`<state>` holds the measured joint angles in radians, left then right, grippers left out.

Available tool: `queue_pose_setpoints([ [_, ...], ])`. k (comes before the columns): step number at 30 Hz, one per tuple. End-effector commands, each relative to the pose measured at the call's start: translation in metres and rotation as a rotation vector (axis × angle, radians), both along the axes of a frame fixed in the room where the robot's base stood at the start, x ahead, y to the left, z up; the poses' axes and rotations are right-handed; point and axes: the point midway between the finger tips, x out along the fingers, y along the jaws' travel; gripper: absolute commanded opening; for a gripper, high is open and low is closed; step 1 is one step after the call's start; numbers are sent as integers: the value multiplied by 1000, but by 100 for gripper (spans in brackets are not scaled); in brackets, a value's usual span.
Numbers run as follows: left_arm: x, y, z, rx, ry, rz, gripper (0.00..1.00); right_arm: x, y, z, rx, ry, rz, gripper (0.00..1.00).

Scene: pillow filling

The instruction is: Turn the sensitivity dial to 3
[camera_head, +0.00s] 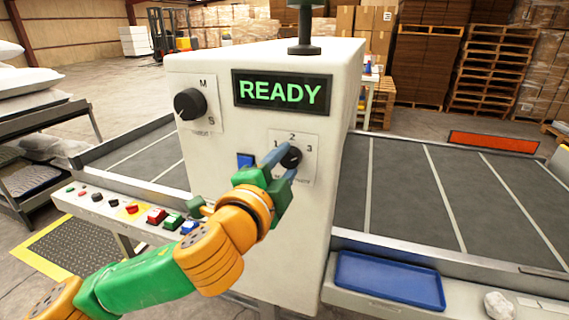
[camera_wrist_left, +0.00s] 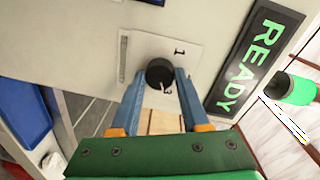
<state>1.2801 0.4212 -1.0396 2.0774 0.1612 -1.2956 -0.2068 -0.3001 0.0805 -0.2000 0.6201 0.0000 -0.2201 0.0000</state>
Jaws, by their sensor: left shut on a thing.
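In the left wrist view the round dial (camera_wrist_left: 160,72) sits between the two fingertips. The 1 shows above it there; a small white mark shows at its lower edge, and I cannot tell the pointer's setting clearly. Fingers partly cover the plate. My right gripper is not in view.
A READY display (camera_head: 282,92) is above the dial, and a larger M/S selector knob (camera_head: 190,104) is to its left. A button panel (camera_head: 130,212) lies left of my arm. A conveyor (camera_head: 420,190) and blue tray (camera_head: 388,281) are to the right.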

Motion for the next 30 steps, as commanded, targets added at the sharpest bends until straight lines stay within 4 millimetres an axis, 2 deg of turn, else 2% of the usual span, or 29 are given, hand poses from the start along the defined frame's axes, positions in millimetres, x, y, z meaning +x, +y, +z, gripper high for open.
queue_pose_setpoints([
  [1,0,0,-1,2,2,-1,53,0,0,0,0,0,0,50],
  [3,0,0,-1,2,1,-1,72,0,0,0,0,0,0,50],
  [4,0,0,-1,2,1,-1,75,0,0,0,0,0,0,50],
  [13,-3,1,-1,0,0,-2,75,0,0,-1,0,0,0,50],
  [22,-58,20,2,-1,-1,-4,75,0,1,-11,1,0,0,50],
  [25,-66,23,3,1,0,-1,75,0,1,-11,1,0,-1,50],
  [30,-67,24,3,2,1,-1,75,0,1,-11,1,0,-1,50],
])
